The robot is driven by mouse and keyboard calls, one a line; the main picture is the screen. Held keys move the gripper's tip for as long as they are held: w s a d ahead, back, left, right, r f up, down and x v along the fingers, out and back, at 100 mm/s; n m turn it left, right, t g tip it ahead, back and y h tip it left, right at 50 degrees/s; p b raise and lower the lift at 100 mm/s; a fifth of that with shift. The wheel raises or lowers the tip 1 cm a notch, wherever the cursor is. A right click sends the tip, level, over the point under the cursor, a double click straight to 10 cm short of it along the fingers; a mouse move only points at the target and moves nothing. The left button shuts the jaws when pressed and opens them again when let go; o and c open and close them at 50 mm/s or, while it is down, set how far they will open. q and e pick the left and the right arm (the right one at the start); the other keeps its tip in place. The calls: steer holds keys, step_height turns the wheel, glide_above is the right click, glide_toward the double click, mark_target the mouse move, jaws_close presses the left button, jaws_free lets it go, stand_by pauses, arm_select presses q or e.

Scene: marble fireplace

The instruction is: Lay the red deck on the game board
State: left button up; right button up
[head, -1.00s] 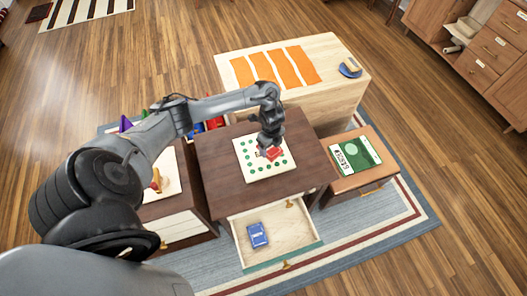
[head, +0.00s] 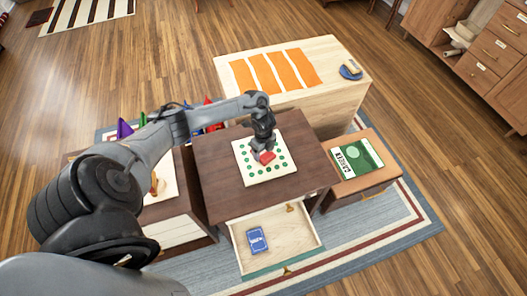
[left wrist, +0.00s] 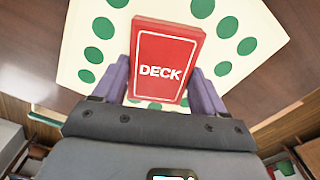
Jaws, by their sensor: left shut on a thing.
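The red deck (head: 266,157) is over the middle of the game board (head: 250,176), a cream square with green dots on the dark wooden cabinet top. In the left wrist view the deck (left wrist: 165,62) shows its face with the word "DECK", between the two purple-grey fingers. My left gripper (left wrist: 157,85) is shut on the deck. In the head view the left gripper (head: 262,147) points down at the board. I cannot tell whether the deck touches the board. My right gripper is not in view.
An open drawer (head: 280,238) below holds a blue deck (head: 257,240). A green-and-white box (head: 358,158) lies on the cabinet to the right. A pale wooden chest (head: 320,100) with orange strips (head: 265,74) stands behind. The dark top around the board is clear.

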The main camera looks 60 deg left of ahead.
arm_select(q)
steer(key=shift+f, duration=0.1)
steer(key=o, duration=1.1)
